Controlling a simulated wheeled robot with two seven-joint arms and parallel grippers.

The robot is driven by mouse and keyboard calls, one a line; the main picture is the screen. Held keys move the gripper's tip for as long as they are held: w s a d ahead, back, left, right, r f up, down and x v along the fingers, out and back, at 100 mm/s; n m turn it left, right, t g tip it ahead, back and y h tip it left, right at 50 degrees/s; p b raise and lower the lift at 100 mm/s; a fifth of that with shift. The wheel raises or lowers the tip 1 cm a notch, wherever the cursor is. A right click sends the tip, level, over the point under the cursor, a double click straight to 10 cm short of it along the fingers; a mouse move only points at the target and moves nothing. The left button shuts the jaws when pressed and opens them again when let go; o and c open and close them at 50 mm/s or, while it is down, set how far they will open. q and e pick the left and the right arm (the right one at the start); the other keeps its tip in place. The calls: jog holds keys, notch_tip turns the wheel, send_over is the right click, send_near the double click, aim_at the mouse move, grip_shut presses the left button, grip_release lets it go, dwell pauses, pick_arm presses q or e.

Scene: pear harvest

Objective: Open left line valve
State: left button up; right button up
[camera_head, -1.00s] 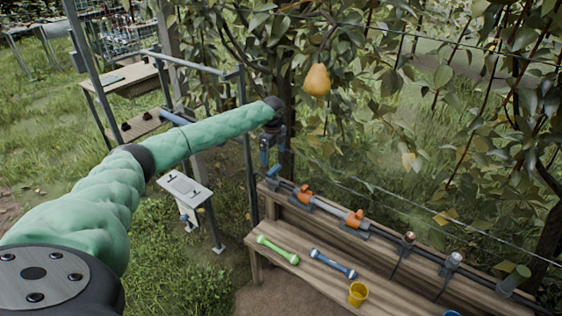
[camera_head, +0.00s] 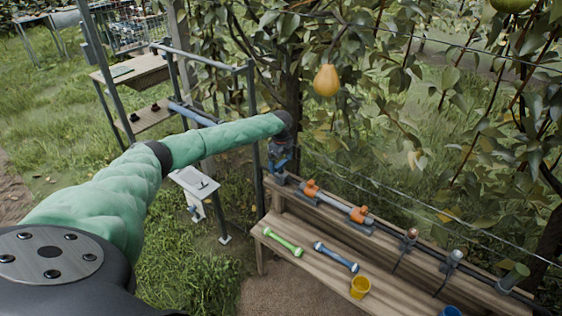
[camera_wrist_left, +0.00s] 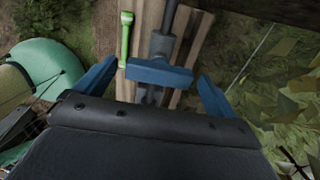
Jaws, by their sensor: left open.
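A valve with a blue bar handle (camera_wrist_left: 158,72) sits on a dark pipe along the back rail of the wooden bench. In the left wrist view the handle lies crosswise to the pipe. It also shows at the bench's left end in the head view (camera_head: 278,179). My left gripper (camera_head: 281,162) is above it, pointing down. In the left wrist view the blue fingers of my left gripper (camera_wrist_left: 155,90) are spread apart, one on each side of the handle, with gaps visible. Whether the fingertips are level with the handle is unclear. My right gripper is not in view.
Orange fittings (camera_head: 311,188) sit along the same rail. A green tool (camera_head: 283,243), a blue tool (camera_head: 336,257) and a yellow cup (camera_head: 360,287) are on the bench. A pear (camera_head: 327,81) hangs above. A white-topped stand (camera_head: 194,182) is at left.

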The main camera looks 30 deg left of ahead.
pick_arm(q)
jog(key=c, duration=1)
jog(key=shift+n, duration=0.4)
jog(key=shift+r+n+p, duration=0.1)
jog(key=shift+n+p, duration=0.2)
jog(key=shift+p, duration=0.05)
jog(key=shift+n+p, duration=0.35)
jog(key=shift+n, duration=0.25)
jog(key=n+p, duration=0.3)
jog(key=n, duration=0.4)
jog(key=shift+r+p, duration=0.1)
jog(key=shift+p, duration=0.25)
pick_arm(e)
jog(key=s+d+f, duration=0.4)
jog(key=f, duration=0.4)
pick_arm(q)
jog(key=n+p, duration=0.3)
jog(key=n, duration=0.4)
jog(key=shift+n+p, duration=0.65)
jog(key=shift+n, duration=0.15)
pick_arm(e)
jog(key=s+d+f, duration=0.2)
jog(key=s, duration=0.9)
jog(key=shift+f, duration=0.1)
pick_arm(q)
jog(key=o, duration=1)
